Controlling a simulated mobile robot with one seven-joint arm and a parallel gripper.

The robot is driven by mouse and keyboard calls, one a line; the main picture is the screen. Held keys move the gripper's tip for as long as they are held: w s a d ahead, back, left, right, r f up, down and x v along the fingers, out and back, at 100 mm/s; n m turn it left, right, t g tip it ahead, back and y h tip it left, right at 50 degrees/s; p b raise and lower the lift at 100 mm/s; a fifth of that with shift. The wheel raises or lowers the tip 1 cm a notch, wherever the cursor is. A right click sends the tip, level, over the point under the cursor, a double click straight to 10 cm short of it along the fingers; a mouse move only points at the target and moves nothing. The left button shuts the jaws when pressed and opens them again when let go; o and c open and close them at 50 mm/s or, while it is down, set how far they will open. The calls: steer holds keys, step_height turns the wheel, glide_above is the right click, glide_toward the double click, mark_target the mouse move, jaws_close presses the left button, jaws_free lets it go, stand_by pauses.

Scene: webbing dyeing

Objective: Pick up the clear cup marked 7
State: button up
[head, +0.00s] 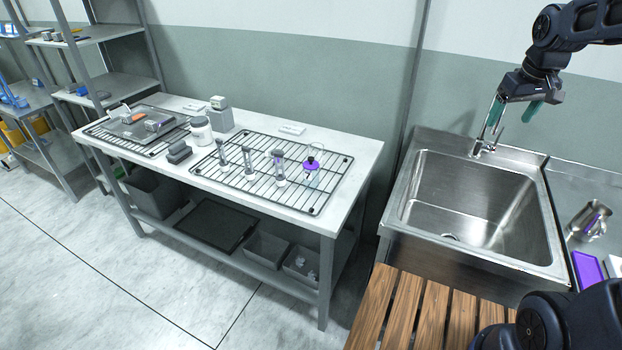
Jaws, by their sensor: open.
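No mark 7 can be read in the head view, so I cannot tell which item is the clear cup marked 7. Several small clear-looking vessels stand on the right wire rack (337,178) on the white table. They include a small one at the left (222,152), one beside it (248,162), a taller one (279,168), and a clear vessel with a purple part (311,164) at the right. My gripper (515,112) is open and empty, with teal fingertips. It hangs high above the sink's back edge, well right of the rack and apart from everything on it.
A second rack at the table's left holds a grey tray (135,130). A white jar (201,131) and a grey device (221,115) stand between the racks. The sink (470,205) is right of the table. A metal pitcher (590,220) and purple tray (587,268) lie farther right.

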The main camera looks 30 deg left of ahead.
steer(key=w+a+f+n+g, duration=0.1)
steer(key=w+a+n, duration=0.1)
steer(key=a, duration=0.4)
steer(key=w+a+f+n, duration=0.1)
steer(key=w+a, duration=0.2)
steer(key=a, duration=0.3)
steer(key=n+g, duration=0.2)
steer(key=n, duration=0.7)
glide_above(312, 158)
steer(key=shift+h, duration=0.4)
steer(key=f, duration=1.8)
steer(key=shift+w+d, duration=0.1)
steer(key=shift+d, duration=0.2)
steer(key=shift+a+f, duration=0.25)
steer(key=shift+f, duration=0.05)
steer(key=shift+s+a+f, duration=0.1)
steer(key=shift+s+f, duration=0.1)
step_height(312, 158, down, 5)
steer(key=shift+f, duration=0.15)
steer(key=shift+w+a+f, duration=0.15)
steer(key=shift+f, duration=2.35)
steer(key=c, duration=1.2)
steer(key=shift+r, duration=0.15)
